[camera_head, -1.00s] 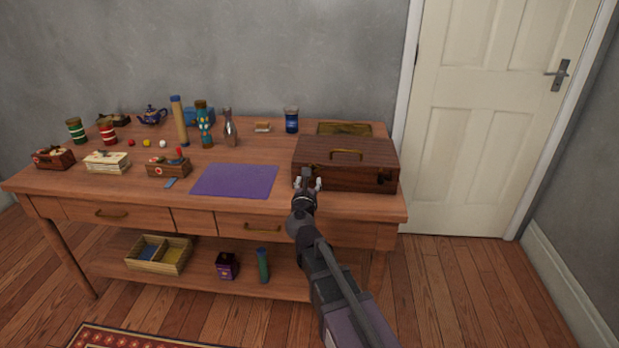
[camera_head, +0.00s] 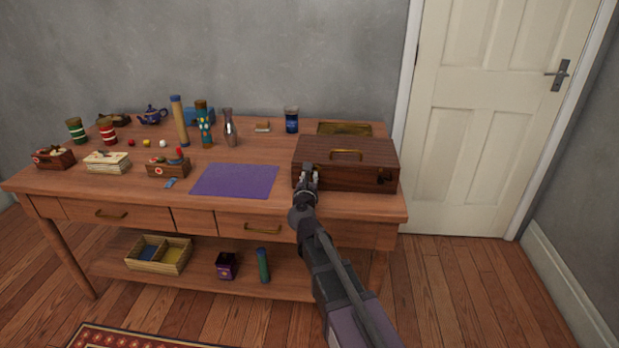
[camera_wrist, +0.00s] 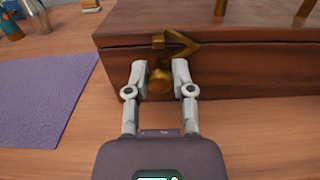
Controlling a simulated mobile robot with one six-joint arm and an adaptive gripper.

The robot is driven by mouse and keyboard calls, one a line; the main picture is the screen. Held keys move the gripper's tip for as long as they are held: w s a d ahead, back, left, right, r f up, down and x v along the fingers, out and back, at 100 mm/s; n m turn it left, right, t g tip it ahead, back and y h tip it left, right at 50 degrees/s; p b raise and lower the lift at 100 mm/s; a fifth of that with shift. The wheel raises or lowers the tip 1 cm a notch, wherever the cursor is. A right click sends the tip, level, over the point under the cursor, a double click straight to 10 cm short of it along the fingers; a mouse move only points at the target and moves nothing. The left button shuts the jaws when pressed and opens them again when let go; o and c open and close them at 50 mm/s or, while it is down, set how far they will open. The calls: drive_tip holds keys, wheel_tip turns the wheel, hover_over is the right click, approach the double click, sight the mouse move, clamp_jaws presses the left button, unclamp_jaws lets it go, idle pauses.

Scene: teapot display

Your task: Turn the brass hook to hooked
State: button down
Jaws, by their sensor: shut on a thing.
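The brass hook (camera_wrist: 176,46) is on the front of the dark wooden case (camera_head: 345,172), near the left end of its front face. In the wrist view it shows an angled brass piece pointing right at the lid seam, with a round brass knob (camera_wrist: 160,80) below it. My gripper (camera_wrist: 160,76) has its two pale fingers on either side of the knob, shut on it. In the head view my gripper (camera_head: 309,172) is at the case's front left, and it hides the hook there.
The case stands at the right end of the wooden table (camera_head: 150,205), with a brass handle (camera_head: 346,153) on its lid. A purple mat (camera_head: 235,181) lies to its left. Bottles, tins and small boxes stand farther left and back.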

drive_tip(key=shift+n, duration=2)
drive_tip(key=shift+w, duration=0.1)
drive_tip(key=shift+c, duration=2.4)
unclamp_jaws()
drive_tip(key=s, duration=1.2)
drive_tip(key=shift+a, duration=0.2)
